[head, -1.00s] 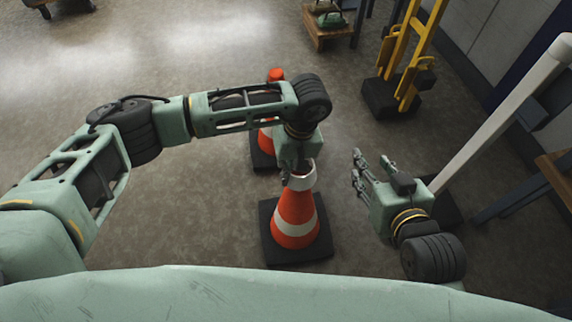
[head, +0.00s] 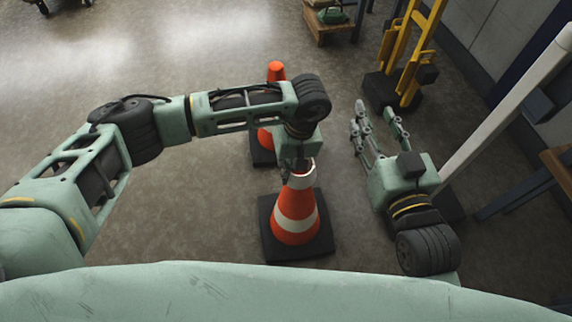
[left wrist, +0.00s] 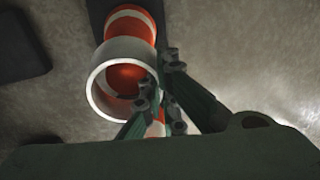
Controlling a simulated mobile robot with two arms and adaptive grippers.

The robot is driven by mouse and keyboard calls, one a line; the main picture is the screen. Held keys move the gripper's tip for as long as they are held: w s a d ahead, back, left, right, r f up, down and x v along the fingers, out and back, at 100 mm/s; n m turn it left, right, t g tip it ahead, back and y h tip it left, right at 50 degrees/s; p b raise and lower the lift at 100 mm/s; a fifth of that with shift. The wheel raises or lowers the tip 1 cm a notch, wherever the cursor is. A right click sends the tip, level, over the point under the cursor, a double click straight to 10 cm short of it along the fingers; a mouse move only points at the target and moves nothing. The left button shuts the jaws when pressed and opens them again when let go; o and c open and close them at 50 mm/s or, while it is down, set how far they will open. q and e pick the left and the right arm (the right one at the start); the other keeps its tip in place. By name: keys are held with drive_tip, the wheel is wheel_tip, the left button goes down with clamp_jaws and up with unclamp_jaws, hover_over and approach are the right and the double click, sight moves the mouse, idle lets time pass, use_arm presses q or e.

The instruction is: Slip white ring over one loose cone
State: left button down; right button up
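An orange cone (head: 293,232) with a white stripe stands upright on a black base at the centre of the head view. The white ring (head: 302,181) is at its top and appears to be around its upper part. In the left wrist view the ring (left wrist: 99,92) faces me, with orange showing inside it and the striped cone (left wrist: 134,29) beyond. My left gripper (left wrist: 160,72) has its fingertips together at the ring's right wall and appears to pinch it. The fingers partly hide the ring's near edge. My right gripper (head: 376,122) is open and empty, right of the cone.
A second orange cone (head: 276,70) stands behind the first, partly hidden by my left arm. A yellow hand truck (head: 405,50) stands at the back right. A pale slanted post (head: 505,115) rises at the right. The floor at the left is clear.

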use_arm(q)
drive_tip(key=shift+f+b, duration=0.35)
drive_tip(key=shift+f, duration=0.05)
use_arm(e)
drive_tip(key=shift+a+r+t+y, duration=0.2)
drive_tip(key=shift+r+t, duration=0.3)
drive_tip(key=shift+r, duration=0.5)
drive_tip(key=shift+a+r+t+y, duration=0.15)
drive_tip(key=shift+r+t, duration=0.35)
drive_tip(key=shift+r, duration=0.5)
drive_tip(key=shift+d, duration=0.1)
use_arm(q)
drive_tip(key=c, duration=1.9)
unclamp_jaws()
drive_tip(key=shift+o, duration=0.2)
